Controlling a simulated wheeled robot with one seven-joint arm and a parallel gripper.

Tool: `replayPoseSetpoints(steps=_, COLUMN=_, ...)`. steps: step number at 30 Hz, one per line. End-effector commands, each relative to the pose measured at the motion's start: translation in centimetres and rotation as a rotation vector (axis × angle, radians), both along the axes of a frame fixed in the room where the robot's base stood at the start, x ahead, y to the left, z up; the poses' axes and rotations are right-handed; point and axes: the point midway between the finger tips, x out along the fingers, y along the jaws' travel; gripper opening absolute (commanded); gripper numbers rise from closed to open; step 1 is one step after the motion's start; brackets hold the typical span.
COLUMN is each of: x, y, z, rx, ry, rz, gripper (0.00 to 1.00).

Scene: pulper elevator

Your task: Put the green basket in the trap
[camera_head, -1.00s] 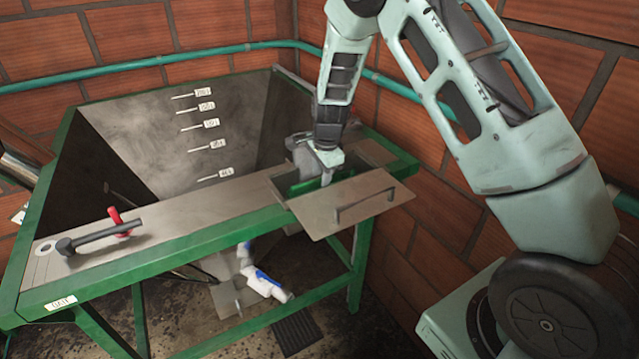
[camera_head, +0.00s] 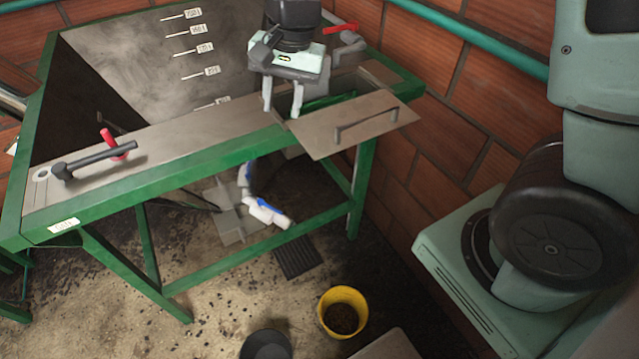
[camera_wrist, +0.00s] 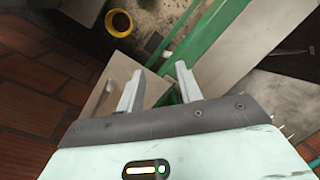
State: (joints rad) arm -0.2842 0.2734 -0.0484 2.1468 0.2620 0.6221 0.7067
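The green basket (camera_head: 318,103) shows as a green patch inside the trap opening at the table's right end, partly hidden behind my gripper. The trap's metal lid (camera_head: 362,125) with its dark bar handle is swung open towards the front. My gripper (camera_head: 283,112) is above the tabletop at the left side of the opening, pointing down. Its two fingers are apart with nothing between them. In the wrist view my gripper (camera_wrist: 157,85) also shows both fingers apart, with the lid (camera_wrist: 112,88) beside them. How deep the basket sits I cannot tell.
The green-framed table (camera_head: 190,174) has a hopper with level labels at the back. A red-and-black handle (camera_head: 100,152) lies at its left end. A yellow bucket (camera_head: 341,312) stands on the floor. Brick walls close off the back and right.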

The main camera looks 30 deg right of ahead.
Motion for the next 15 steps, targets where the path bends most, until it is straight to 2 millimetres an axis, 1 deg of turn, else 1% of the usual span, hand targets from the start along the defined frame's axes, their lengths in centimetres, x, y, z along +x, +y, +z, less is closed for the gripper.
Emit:
replayPoseSetpoints(steps=1, x=-4.2, y=2.6, z=1.0, rx=-0.003, ry=-0.012, rz=0.215, gripper=0.35)
replayPoseSetpoints(steps=2, x=-6.5, y=3.8, z=1.4, rx=-0.009, ry=-0.019, rz=0.345, gripper=0.35)
replayPoseSetpoints(steps=3, x=-9.5, y=5.0, z=1.7, rx=-0.021, ry=-0.03, rz=0.515, gripper=0.35)
replayPoseSetpoints(steps=5, x=-13.6, y=6.0, z=2.0, rx=-0.043, ry=-0.047, rz=0.744, gripper=0.35)
replayPoseSetpoints(steps=6, x=-16.0, y=6.3, z=2.1, rx=-0.06, ry=-0.056, rz=0.881, gripper=0.35)
replayPoseSetpoints(steps=9, x=-20.3, y=6.2, z=2.0, rx=-0.101, ry=-0.074, rz=1.143, gripper=0.35)
replayPoseSetpoints(steps=10, x=-21.1, y=6.1, z=1.9, rx=-0.111, ry=-0.077, rz=1.198, gripper=0.35)
replayPoseSetpoints(steps=12, x=-22.5, y=5.8, z=1.8, rx=-0.128, ry=-0.081, rz=1.29, gripper=0.35)
replayPoseSetpoints(steps=15, x=-23.2, y=5.7, z=1.7, rx=-0.138, ry=-0.082, rz=1.346, gripper=0.35)
